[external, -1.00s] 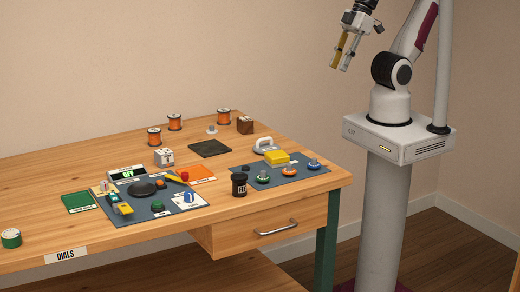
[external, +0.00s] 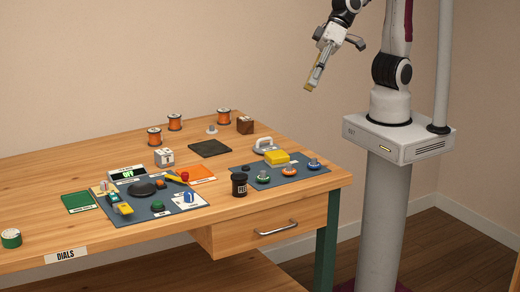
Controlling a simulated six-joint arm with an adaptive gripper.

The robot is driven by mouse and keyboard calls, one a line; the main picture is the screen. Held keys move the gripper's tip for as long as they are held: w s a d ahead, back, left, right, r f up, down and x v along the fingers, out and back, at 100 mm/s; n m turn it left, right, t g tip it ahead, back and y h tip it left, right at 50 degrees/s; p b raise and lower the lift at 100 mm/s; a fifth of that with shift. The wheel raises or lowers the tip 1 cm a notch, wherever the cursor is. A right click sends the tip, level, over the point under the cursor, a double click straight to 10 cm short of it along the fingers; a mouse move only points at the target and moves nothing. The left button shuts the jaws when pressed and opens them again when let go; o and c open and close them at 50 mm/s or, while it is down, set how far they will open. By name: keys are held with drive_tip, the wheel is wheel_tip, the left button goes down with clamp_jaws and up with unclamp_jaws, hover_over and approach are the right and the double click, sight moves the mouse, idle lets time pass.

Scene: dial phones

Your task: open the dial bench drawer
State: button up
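The dial bench drawer (external: 270,227) is a wooden front under the right end of the workbench, and it looks shut. Its curved metal handle (external: 277,228) runs across the middle of the front. My gripper (external: 311,84) is in the air above and to the right of the bench, well above the drawer and apart from everything. Its fingers point down and to the left. I see them nearly edge-on, so I cannot tell whether they are open or shut.
The bench (external: 100,237) holds a blue mat (external: 316,170) with several knobs, a black pen cup (external: 240,185) near the front edge above the drawer, and a yellow block (external: 277,157). A green bench leg (external: 326,240) stands right of the drawer. The space before the drawer looks clear.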

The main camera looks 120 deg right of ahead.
drive_tip(key=w+a+f+m+t+h, duration=0.1)
drive_tip(key=w+a+f+m+t, duration=0.1)
drive_tip(key=w+a+f+m, duration=0.55)
drive_tip(key=w+a+f+m+t+h, duration=0.1)
drive_tip(key=w+a+f+m, duration=0.35)
drive_tip(key=w+f, duration=0.5)
drive_tip(key=m+t+h, duration=0.5)
drive_tip(key=m+h, duration=0.2)
approach(280, 233)
drive_tip(key=shift+w+d+f, duration=0.15)
drive_tip(key=shift+w+d, duration=0.15)
drive_tip(key=shift+w, duration=0.15)
drive_tip(key=shift+w+d+f, duration=0.2)
drive_tip(key=shift+w+d, duration=0.05)
drive_tip(key=shift+w, duration=0.2)
drive_tip(key=shift+w, duration=0.1)
drive_tip(key=shift+x, duration=3.8)
drive_tip(key=shift+d+r, duration=0.1)
drive_tip(key=shift+d, duration=0.05)
